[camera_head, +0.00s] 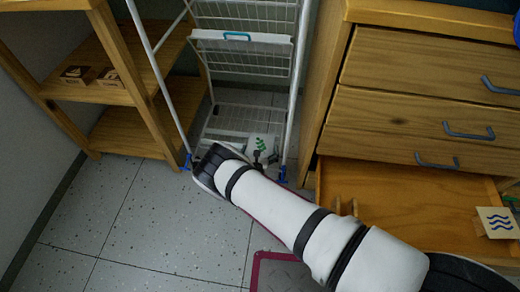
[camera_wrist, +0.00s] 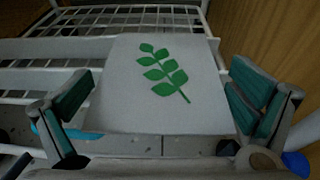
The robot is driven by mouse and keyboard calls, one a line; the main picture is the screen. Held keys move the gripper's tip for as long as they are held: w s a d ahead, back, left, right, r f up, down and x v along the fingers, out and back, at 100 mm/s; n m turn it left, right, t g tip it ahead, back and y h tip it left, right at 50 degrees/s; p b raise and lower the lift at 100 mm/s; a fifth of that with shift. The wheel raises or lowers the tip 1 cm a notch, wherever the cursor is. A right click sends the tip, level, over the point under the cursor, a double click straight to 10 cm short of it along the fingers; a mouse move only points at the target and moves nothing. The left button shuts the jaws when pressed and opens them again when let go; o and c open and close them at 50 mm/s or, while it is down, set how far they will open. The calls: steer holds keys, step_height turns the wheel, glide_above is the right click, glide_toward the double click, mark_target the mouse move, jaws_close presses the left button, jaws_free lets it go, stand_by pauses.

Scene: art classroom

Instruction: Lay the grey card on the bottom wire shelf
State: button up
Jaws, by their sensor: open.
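The grey card (camera_head: 260,145) with a green leaf sprig lies on the bottom wire shelf (camera_head: 228,122) of the white rack. In the wrist view the card (camera_wrist: 125,70) is seen face up on the white wires of the shelf (camera_wrist: 50,50). My gripper (camera_wrist: 162,95) is open, with one teal-padded finger on each side of the card's near part. Gaps show between the pads and the card, so it is not gripped. In the head view my gripper (camera_head: 258,160) is at the rack's front, largely hidden by my arm.
The rack's upper shelf (camera_head: 240,15) and a front panel with a blue handle (camera_head: 237,36) are above. A wooden shelf unit (camera_head: 120,95) stands left. A drawer cabinet (camera_head: 400,122) stands right, its bottom drawer (camera_head: 390,200) open with a wave-marked card (camera_head: 497,222). Floor is clear at left.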

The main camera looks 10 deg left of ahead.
steer(key=shift+r, duration=0.25)
steer(key=p+v, duration=0.5)
steer(key=v, duration=0.7)
steer(key=shift+a, duration=0.1)
